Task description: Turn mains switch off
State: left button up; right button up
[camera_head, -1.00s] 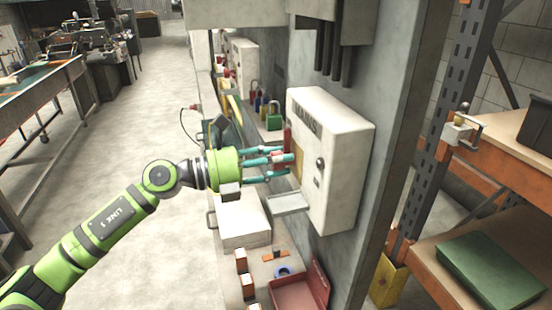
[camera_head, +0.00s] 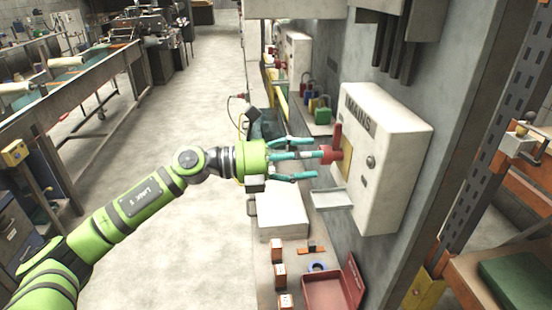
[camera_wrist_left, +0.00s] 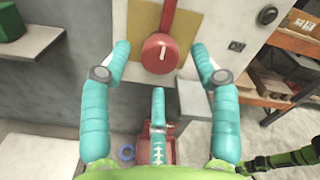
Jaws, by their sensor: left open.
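The mains box (camera_head: 392,150) is a pale grey-white case on the wall, marked MAINS. Its red switch (camera_head: 329,153) has a round hub and a handle pointing up on a tan plate. In the left wrist view the red switch (camera_wrist_left: 160,52) shows a white mark on its hub, with ON lettering to the right. My left gripper (camera_head: 312,157) is open, with its teal fingers spread in front of the switch hub. In the left wrist view the fingers of my left gripper (camera_wrist_left: 160,75) stand left, right and below the hub, apparently not closed on it. My right gripper is not in view.
A grey ledge (camera_head: 331,198) juts out below the switch. Coloured padlocks (camera_head: 320,108) stand on a shelf behind. A red tray (camera_head: 335,287) and a pale box (camera_head: 282,215) lie lower down. An orange-framed rack stands at right. The floor at left is open.

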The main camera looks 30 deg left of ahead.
pick_arm(q)
jog(key=v, duration=0.8)
jog(key=shift+s, duration=0.2)
